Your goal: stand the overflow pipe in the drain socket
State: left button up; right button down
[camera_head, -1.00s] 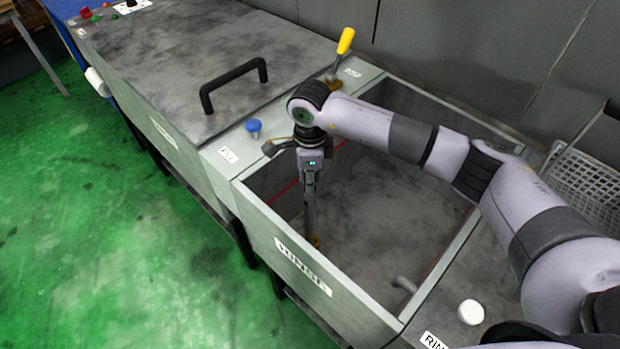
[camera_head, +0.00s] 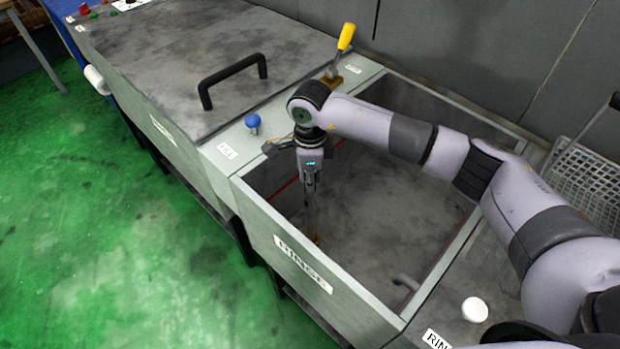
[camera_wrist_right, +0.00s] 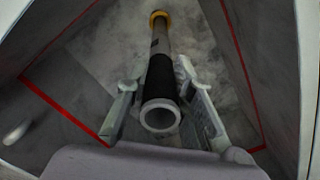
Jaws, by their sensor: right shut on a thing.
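My right gripper (camera_head: 311,184) points down into the open rinse tank (camera_head: 262,232) near its left side. It is shut on the overflow pipe (camera_head: 312,216). In the right wrist view the gripper (camera_wrist_right: 163,100) holds the pipe (camera_wrist_right: 161,80) by its black sleeve, with the hollow grey end towards the camera. The pipe runs down to a yellow ring (camera_wrist_right: 158,16) near the tank floor. I cannot tell whether this ring belongs to the pipe or is the drain socket, or whether the pipe is seated. My left gripper is not in view.
The tank walls enclose the gripper; a red line runs along them. A lidded tank with a black handle (camera_head: 233,80) adjoins at left. A blue knob (camera_head: 253,123) and yellow lever (camera_head: 345,38) stand on the divider. A wire basket (camera_head: 585,185) is at right.

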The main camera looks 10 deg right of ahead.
jog(key=shift+f+b, duration=0.45)
jog(key=shift+f, duration=0.05)
jog(key=c, duration=1.3)
grip_release()
jog(key=shift+o, duration=0.5)
jog(key=o, duration=0.4)
jog(key=shift+c, duration=0.2)
jog(key=shift+r, duration=0.15)
jog(key=shift+r+p, duration=2.4)
jog(key=shift+r, duration=2.45)
jog(key=shift+s+a, duration=0.1)
